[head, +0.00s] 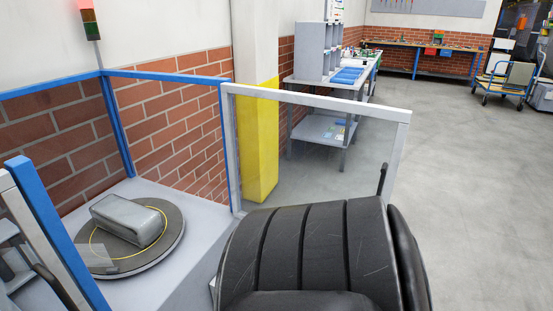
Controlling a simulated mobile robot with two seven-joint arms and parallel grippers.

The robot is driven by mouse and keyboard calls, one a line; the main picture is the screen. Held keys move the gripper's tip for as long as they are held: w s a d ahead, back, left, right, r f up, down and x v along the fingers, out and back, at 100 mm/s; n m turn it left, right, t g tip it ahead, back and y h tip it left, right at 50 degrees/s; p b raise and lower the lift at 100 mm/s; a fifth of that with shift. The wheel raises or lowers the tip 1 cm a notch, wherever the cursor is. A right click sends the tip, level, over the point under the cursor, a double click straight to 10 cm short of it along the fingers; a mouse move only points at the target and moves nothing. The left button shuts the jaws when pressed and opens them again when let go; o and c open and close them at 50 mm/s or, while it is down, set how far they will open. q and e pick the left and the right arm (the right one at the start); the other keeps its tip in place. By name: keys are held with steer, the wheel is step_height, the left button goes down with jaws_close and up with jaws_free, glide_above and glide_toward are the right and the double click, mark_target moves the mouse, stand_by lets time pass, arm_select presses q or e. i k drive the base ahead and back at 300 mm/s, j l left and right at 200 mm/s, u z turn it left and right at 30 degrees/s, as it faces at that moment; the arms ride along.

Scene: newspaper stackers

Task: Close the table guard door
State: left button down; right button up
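The table guard has blue posts and rails (112,125) around a light grey table (190,285). A door leaf with a pale grey frame (320,101) and a clear panel stands swung open at the right of the guard. Its black handle (382,179) is near the far upright. At the left edge, another pale grey bar (28,222) runs beside a blue post (58,230), with a dark handle-like piece (50,286) near it. Neither gripper shows. A large black ribbed part, likely of my own arm, hides the lower part of the open door.
A wrapped grey bundle (128,218) lies on a round dark turntable (172,238) on the table. A yellow-based pillar (258,150) stands behind the open door. A shelf bench (322,128) is beyond it. The grey floor at right is clear up to a blue cart (507,80).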

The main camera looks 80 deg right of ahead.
mark_target(403, 116)
steer(key=k+l, duration=0.15)
steer(key=l, duration=0.2)
steer(key=k+l, duration=0.15)
steer(key=l, duration=0.25)
steer(key=k+l, duration=0.15)
steer(key=l, duration=0.2)
steer(key=k+l+u, duration=0.1)
steer(key=l, duration=0.25)
steer(key=k+l, duration=0.2)
steer(key=l, duration=0.2)
